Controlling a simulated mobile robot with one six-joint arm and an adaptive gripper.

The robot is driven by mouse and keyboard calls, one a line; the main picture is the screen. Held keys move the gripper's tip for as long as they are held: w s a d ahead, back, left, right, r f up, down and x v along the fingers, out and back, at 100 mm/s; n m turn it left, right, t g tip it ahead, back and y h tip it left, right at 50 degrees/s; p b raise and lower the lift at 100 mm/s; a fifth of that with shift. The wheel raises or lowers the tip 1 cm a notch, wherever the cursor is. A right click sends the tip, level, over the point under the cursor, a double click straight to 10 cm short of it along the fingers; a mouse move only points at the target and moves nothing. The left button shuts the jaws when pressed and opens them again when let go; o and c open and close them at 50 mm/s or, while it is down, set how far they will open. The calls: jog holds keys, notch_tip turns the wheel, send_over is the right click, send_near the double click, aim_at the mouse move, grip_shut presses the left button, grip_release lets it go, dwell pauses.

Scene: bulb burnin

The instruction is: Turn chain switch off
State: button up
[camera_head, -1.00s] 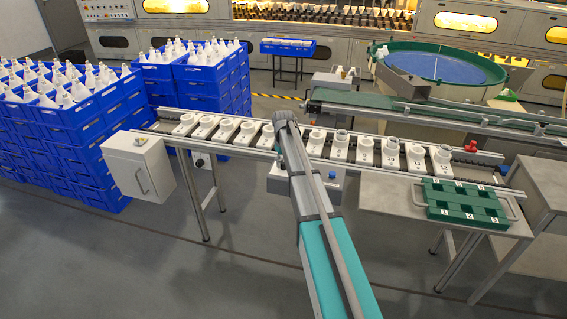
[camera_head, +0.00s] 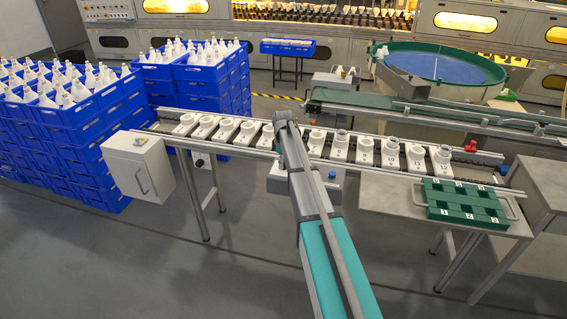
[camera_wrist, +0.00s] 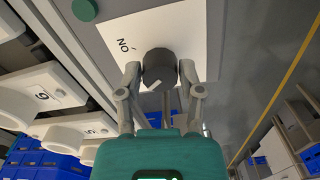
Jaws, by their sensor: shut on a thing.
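The chain switch is a dark round knob (camera_wrist: 158,66) on a white plate (camera_wrist: 125,38) in the wrist view. A pale mark shows on the knob's near side. The plate carries the word ON, seen upside down, left of the knob. My gripper (camera_wrist: 160,72) has one finger on each side of the knob and is shut on it. In the head view my arm reaches to a grey box (camera_head: 277,180) below the conveyor. The knob and my fingertips are hidden there behind the arm.
The conveyor (camera_head: 240,147) carries several numbered white holders. A green round button (camera_wrist: 84,9) sits near the plate. A grey cabinet (camera_head: 140,165) hangs at the conveyor's left end. A green tray (camera_head: 466,206) lies on a table at right. Blue crates (camera_head: 95,135) stand at left.

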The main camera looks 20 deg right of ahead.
jog(key=o, duration=1.1)
jog(key=shift+m, duration=0.3)
